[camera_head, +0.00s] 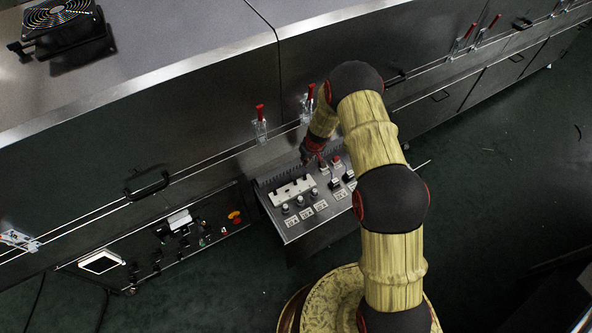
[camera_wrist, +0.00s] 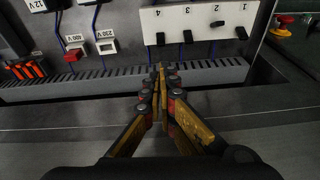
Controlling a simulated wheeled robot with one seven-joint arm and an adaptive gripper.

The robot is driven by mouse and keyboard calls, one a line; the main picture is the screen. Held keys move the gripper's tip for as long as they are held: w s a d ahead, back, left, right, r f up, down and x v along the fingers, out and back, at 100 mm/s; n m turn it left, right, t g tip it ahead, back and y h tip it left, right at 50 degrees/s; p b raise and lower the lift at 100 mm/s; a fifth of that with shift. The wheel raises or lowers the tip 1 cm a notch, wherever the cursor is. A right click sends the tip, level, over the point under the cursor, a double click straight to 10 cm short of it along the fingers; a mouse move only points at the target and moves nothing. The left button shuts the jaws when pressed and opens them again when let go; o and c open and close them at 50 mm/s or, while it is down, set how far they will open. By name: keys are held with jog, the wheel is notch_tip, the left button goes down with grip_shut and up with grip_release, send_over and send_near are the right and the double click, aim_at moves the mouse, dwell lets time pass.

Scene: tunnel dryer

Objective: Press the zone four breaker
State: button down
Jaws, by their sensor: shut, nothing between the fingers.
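The white breaker block (camera_wrist: 200,20) shows in the wrist view at the top, with upside-down labels 4, 3, 2, 1 from left to right. The zone four breaker (camera_wrist: 160,38) is the leftmost black switch, under the label 4. The switch under label 2 sits differently from the others. My gripper (camera_wrist: 160,70) is shut and empty, its tips below the zone four switch in the picture; a gap shows between them. In the head view the white block (camera_head: 293,190) lies on the sloped control panel, and my gripper (camera_head: 308,155) is by the panel's back edge, partly hidden.
A grey slotted duct (camera_wrist: 215,75) runs below the breakers. The 400 V red socket (camera_wrist: 75,53) and 230 V white socket (camera_wrist: 106,46) are at left. A red emergency button (camera_wrist: 283,24) is at right. Red-handled levers (camera_head: 260,118) stand behind the panel.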

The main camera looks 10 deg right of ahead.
aim_at(305, 177)
jog(key=shift+w+d+n, duration=0.1)
jog(key=shift+n, duration=0.2)
jog(key=shift+f, duration=0.1)
jog(key=b+x, duration=0.3)
jog(key=x, duration=0.6)
jog(key=shift+w+f, duration=0.2)
jog(key=shift+f, duration=0.2)
jog(key=shift+r, duration=0.1)
